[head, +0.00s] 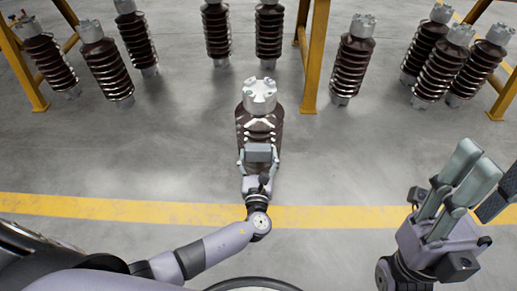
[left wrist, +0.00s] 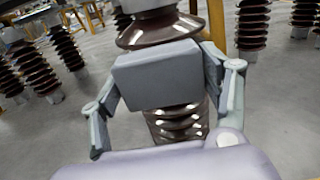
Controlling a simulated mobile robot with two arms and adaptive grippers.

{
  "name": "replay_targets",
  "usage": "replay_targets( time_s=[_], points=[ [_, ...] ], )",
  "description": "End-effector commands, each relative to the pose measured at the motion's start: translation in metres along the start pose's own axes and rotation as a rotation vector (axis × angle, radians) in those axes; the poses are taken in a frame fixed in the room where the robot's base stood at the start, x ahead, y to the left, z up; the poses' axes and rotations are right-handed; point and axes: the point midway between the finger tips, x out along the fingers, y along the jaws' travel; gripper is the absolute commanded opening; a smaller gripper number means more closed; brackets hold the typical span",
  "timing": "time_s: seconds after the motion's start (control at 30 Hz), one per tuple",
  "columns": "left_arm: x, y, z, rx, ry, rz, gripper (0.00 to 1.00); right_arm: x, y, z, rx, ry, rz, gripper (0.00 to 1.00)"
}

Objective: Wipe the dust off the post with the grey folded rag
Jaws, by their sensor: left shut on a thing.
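The post (head: 259,122) is a dark brown ribbed insulator with a silver metal cap, upright on the floor in the middle of the head view. Pale marks show on its front; I cannot tell dust from glints. My left gripper (head: 259,160) is shut on the grey folded rag (head: 258,152), a block-like pad, in front of the post. In the left wrist view the rag (left wrist: 158,75) sits between the two fingers and hides part of the post (left wrist: 177,122). I cannot tell whether it touches. My right gripper (head: 474,162) is open and empty at the right.
Several similar insulators stand behind, such as one at the right (head: 352,62) and one at the left (head: 107,70). Yellow frame legs (head: 316,55) rise among them. A yellow floor line (head: 100,208) crosses in front. The grey floor around the post is clear.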

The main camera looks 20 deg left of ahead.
Motion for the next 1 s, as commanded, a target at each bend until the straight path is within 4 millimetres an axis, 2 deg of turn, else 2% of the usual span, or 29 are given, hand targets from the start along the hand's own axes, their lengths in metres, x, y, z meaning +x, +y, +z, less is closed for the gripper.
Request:
replay_targets(
  time_s=[0.33,0.7,1.0],
  points=[
    [-0.002,0.0,0.0,0.0,0.0,-0.001,0.48,0.001,0.0,0.0,0.0,0.002,-0.002,0.4],
    [-0.029,0.0,0.001,-0.001,0.001,-0.001,0.48,0.013,0.0,-0.003,-0.001,0.013,-0.005,0.4],
    [-0.031,0.0,0.001,-0.001,0.0,0.0,0.48,0.013,0.0,-0.003,-0.001,0.013,-0.005,0.4]
  ],
)
